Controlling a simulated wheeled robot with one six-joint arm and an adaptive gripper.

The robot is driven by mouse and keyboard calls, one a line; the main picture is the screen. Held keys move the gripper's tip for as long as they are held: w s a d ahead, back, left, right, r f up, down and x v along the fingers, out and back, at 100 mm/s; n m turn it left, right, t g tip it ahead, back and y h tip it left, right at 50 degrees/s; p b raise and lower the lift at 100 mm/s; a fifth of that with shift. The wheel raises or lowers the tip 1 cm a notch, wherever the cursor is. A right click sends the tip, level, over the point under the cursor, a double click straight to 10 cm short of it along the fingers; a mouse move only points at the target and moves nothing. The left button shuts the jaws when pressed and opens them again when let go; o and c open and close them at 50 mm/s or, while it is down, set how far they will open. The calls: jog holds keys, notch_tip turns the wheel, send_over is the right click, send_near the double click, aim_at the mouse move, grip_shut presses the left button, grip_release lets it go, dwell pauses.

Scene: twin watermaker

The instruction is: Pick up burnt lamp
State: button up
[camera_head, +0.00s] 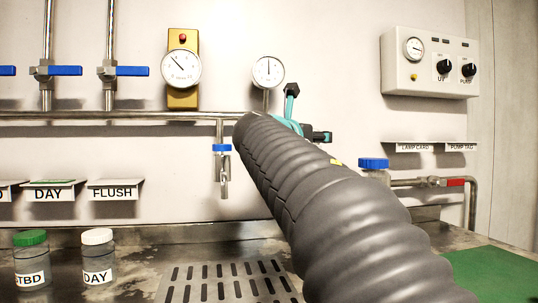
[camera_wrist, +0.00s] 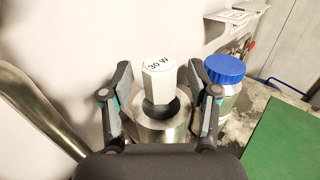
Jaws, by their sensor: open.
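A white faceted lamp cap marked "30 W" (camera_wrist: 158,80) stands upright in the mouth of a round metal housing (camera_wrist: 165,132) in the wrist view. Nothing visible shows whether this lamp is burnt. My gripper (camera_wrist: 159,82) is open, with one finger on each side of the cap and a gap visible on both sides. In the head view, my arm hides the lamp and most of the housing; only parts of my gripper (camera_head: 290,112) show past it.
A blue-capped container (camera_wrist: 224,80) stands close to my right finger in the wrist view. A metal pipe (camera_wrist: 40,112) runs at the left. A green mat (camera_head: 490,275) lies at the right. Two jars, one green-lidded (camera_head: 31,262) and one white-lidded (camera_head: 98,258), stand at the left.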

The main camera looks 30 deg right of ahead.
jog(key=shift+w+d, duration=0.1)
jog(key=shift+d, duration=0.05)
grip_shut()
notch_tip(320, 180, up, 8)
jog(key=p, duration=0.3)
jog(key=shift+r, duration=0.15)
notch_tip(320, 180, up, 10)
jog(key=shift+f, duration=0.2)
dwell(0.7)
dwell(0.4)
